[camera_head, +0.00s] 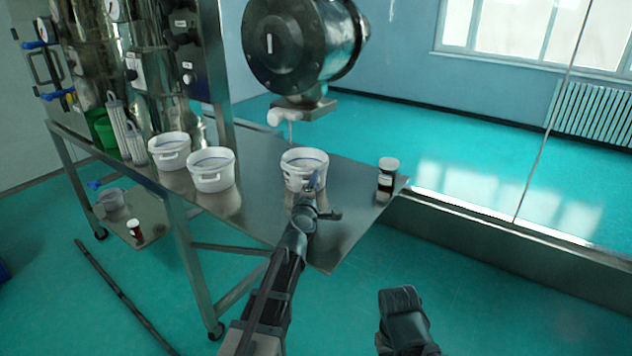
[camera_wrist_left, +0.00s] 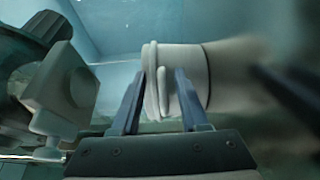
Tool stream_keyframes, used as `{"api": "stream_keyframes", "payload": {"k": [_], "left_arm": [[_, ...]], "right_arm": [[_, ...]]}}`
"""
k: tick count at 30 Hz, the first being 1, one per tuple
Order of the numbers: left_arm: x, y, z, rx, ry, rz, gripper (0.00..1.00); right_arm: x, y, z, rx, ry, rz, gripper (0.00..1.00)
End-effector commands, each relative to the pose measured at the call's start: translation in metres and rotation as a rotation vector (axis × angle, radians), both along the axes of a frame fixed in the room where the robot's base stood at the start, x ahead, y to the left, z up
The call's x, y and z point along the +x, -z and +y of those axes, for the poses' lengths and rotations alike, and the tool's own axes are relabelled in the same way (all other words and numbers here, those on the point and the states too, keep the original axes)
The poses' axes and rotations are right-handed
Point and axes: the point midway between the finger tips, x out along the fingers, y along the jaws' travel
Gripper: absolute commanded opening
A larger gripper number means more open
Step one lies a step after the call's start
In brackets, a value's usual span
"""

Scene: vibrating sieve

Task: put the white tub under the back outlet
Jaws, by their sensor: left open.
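Three white tubs with handles stand on the steel table. The right-hand tub (camera_head: 304,166) is apart from the other two, the middle tub (camera_head: 211,172) and the left tub (camera_head: 169,152). My left gripper (camera_head: 312,187) is open at the near side of the right-hand tub. In the left wrist view, the left gripper's fingers (camera_wrist_left: 160,98) stand on either side of the tub's rim and handle (camera_wrist_left: 158,85); contact cannot be told. A white outlet spout (camera_head: 284,117) hangs under a round metal housing, above and behind this tub. A dark end of my right arm (camera_head: 402,308) shows at the bottom; its fingers are not clear.
The steel table (camera_head: 262,205) has free surface between the tubs and its front edge. A dark jar with a white lid (camera_head: 387,172) stands near the right corner. Clear cylinders and a green container (camera_head: 102,130) are at the left. A lower shelf (camera_head: 150,215) holds small items.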

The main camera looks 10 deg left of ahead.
Motion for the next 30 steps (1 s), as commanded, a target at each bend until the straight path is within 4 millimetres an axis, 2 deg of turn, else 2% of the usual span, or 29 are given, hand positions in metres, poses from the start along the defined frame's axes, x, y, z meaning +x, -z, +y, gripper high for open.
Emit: {"api": "stream_keyframes", "payload": {"k": [12, 15, 19, 30], "left_arm": [[-0.085, 0.001, -0.007, -0.001, 0.0, 0.0, 0.44], [-0.1, 0.001, -0.008, -0.001, 0.0, 0.0, 0.44], [-0.108, 0.001, -0.008, 0.0, 0.0, 0.0, 0.44], [-0.107, 0.001, -0.008, 0.0, 0.0, 0.0, 0.44]], "right_arm": [[0.0, 0.001, 0.0, 0.0, 0.0, 0.0, 0.5], [0.0, 0.001, 0.0, 0.0, 0.0, 0.0, 0.5], [0.0, 0.001, 0.0, 0.0, 0.0, 0.0, 0.5], [0.0, 0.001, 0.0, 0.0, 0.0, 0.0, 0.5]]}}
